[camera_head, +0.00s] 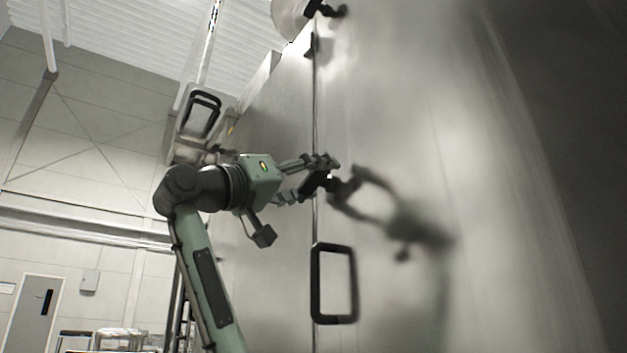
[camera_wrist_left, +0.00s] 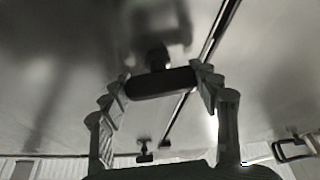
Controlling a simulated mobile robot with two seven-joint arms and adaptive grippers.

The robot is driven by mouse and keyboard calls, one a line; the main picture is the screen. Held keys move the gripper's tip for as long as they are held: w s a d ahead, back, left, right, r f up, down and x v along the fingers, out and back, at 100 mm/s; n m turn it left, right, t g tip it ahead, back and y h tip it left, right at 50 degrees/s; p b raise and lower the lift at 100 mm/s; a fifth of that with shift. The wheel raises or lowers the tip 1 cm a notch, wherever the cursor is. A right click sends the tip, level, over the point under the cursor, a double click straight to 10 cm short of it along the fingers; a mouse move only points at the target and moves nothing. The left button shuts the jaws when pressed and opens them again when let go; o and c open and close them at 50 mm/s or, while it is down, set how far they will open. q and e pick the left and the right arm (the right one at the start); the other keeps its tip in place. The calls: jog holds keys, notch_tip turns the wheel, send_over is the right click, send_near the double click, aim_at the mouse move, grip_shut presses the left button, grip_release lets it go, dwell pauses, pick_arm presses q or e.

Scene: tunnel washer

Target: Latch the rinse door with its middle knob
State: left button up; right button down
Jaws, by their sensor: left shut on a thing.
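The rinse door (camera_head: 430,110) is a large brushed-metal panel filling the right of the head view, with a dark vertical seam at its left edge. The middle knob (camera_head: 315,184) is a black bar on a short stem at this seam. My left gripper (camera_head: 318,176) is shut on it from the left, partly hiding it. In the left wrist view the knob (camera_wrist_left: 160,83) lies crosswise between the two fingertips of my gripper (camera_wrist_left: 162,80). I cannot tell whether the latch is engaged. My right gripper is not in view.
A black loop handle (camera_head: 316,285) is on the metal below the knob. Another black knob (camera_head: 318,8) is high on the seam. The metal mirrors my arm. A grey door (camera_head: 33,310) and wall are far left, with open room between.

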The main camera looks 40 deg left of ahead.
pick_arm(q)
jog(key=m+h+b, duration=0.1)
jog(key=m, duration=0.2)
jog(key=shift+a+f, duration=0.15)
jog(key=shift+m+h, duration=0.6)
jog(key=shift+m, duration=0.2)
jog(key=shift+m+g+h, duration=0.4)
jog(key=shift+m, duration=0.2)
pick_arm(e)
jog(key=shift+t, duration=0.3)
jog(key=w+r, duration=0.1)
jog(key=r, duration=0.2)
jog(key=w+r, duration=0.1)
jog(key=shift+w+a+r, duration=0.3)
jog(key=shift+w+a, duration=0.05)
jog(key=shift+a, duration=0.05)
pick_arm(q)
jog(key=o, duration=1.2)
jog(key=shift+c, duration=0.2)
jog(key=v, duration=1.1)
jog(key=shift+s, duration=0.4)
